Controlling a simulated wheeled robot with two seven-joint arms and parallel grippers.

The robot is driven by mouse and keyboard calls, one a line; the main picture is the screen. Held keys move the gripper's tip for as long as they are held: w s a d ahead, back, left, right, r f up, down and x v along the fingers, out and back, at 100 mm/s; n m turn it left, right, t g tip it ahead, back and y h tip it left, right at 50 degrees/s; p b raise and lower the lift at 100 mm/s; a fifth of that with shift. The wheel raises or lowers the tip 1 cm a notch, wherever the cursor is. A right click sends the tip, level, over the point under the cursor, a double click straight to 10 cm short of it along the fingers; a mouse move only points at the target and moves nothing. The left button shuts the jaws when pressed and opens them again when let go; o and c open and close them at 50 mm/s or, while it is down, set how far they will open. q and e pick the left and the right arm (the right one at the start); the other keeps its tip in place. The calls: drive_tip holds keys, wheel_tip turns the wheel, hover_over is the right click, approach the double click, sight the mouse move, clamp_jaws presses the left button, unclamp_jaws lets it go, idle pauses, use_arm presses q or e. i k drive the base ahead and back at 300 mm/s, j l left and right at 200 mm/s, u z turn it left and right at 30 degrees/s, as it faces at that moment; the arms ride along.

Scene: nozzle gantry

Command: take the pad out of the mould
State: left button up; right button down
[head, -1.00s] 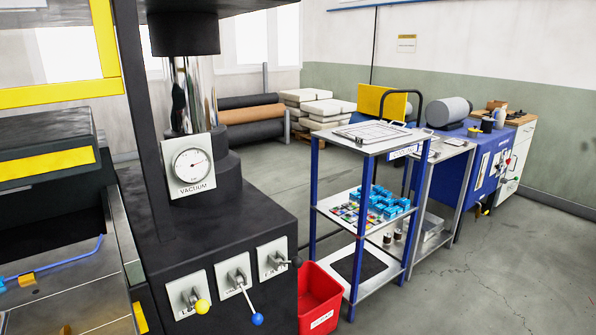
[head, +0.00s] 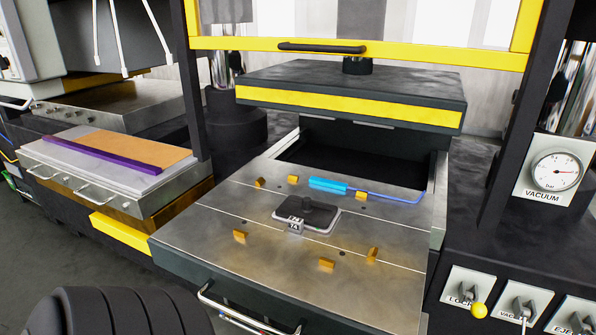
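A dark pad-like piece (head: 306,213) with rounded corners and a raised knob sits in the middle of a flat metal mould plate (head: 220,222). A light rim shows around its lower edge. I cannot tell how deep it sits. A small grey marked block (head: 295,227) stands against its front edge. The plate is pulled out in front of the raised press head (head: 350,95). Neither of my grippers is in view. A black ribbed part of my own arm fills the bottom left.
A blue-handled hooked tool (head: 328,186) lies across the plate's back. Several brass blocks (head: 326,264) stand around the pad. A bar handle (head: 245,310) is at the front. Lever switches (head: 466,295) and a vacuum gauge (head: 555,171) are right. A purple strip (head: 105,153) lies on the left plate.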

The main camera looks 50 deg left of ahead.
sight(315, 214)
drive_tip(key=u, duration=1.05)
